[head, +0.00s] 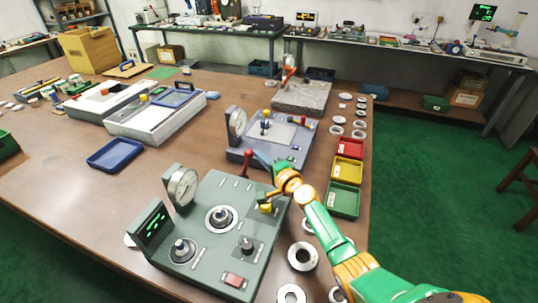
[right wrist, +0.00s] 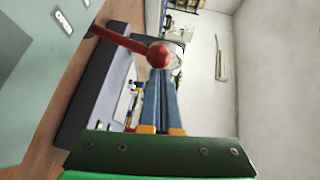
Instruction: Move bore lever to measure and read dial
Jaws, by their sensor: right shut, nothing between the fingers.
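The grey-green measuring station (head: 220,235) stands at the front of the table, with a round dial (head: 183,187) and a lit green display (head: 154,226). Its lever ends in a red ball knob (head: 248,154) at the station's far right corner; the knob (right wrist: 158,55) and red rod (right wrist: 122,41) also show in the right wrist view. My right gripper (head: 258,160) is shut and empty, its blue-grey fingers (right wrist: 161,85) ending right at the knob. I cannot tell if they touch it. The dial's reading is too small to tell. My left gripper is not in view.
A second blue-grey station (head: 268,137) with its own dial stands just behind. Red (head: 346,170), yellow (head: 348,146) and green (head: 343,199) trays line the right edge. Metal rings (head: 303,256) lie around my right arm. The table's left front is clear.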

